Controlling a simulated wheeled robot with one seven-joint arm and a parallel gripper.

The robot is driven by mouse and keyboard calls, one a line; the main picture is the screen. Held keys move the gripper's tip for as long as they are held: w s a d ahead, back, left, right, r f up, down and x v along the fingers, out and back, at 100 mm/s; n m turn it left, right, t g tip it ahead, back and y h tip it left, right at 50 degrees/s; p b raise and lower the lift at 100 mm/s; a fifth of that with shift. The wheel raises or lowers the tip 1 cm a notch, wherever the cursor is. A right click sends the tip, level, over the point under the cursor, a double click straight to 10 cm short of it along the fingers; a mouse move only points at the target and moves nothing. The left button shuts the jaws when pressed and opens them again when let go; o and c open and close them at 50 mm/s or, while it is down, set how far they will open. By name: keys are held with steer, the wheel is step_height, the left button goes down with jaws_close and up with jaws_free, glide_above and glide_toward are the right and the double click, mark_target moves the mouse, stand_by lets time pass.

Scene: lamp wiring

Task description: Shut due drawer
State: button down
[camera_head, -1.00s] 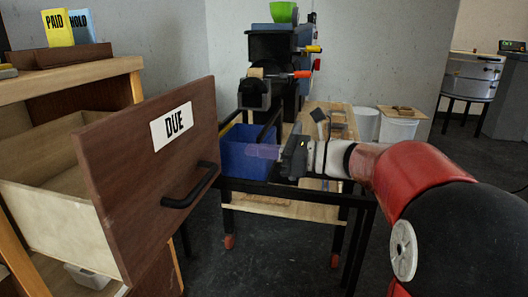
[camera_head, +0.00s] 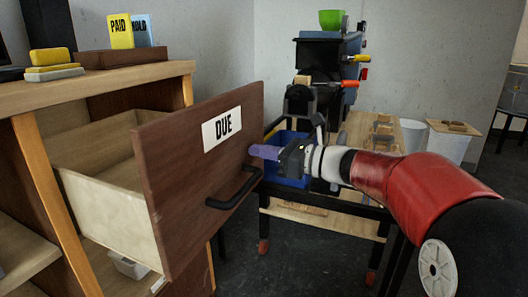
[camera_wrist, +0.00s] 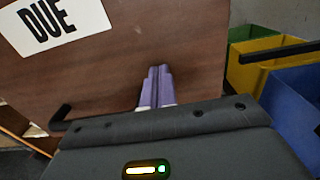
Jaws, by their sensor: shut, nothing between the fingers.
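The due drawer (camera_head: 165,190) stands pulled out of the wooden cabinet, its pale box showing behind a brown front. The front bears a white DUE label (camera_head: 222,129) and a black bar handle (camera_head: 236,187). In the wrist view the drawer front (camera_wrist: 120,70) fills the left and middle, with its label (camera_wrist: 55,22) at top left. My gripper (camera_head: 252,150) is shut and empty, its purple fingers together. The fingertips are at the right part of the drawer front, above the handle. I cannot tell whether they touch it. The fingers (camera_wrist: 157,72) point at the brown front in the wrist view.
A blue bin (camera_head: 290,178) on a dark stand is just behind my gripper; a yellow bin (camera_wrist: 260,70) and a green one show in the wrist view. Dark floor is open at lower middle.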

steer(key=shift+a, duration=0.15)
steer(key=p+x, duration=0.5)
steer(key=x, duration=2)
steer(key=shift+r, duration=0.35)
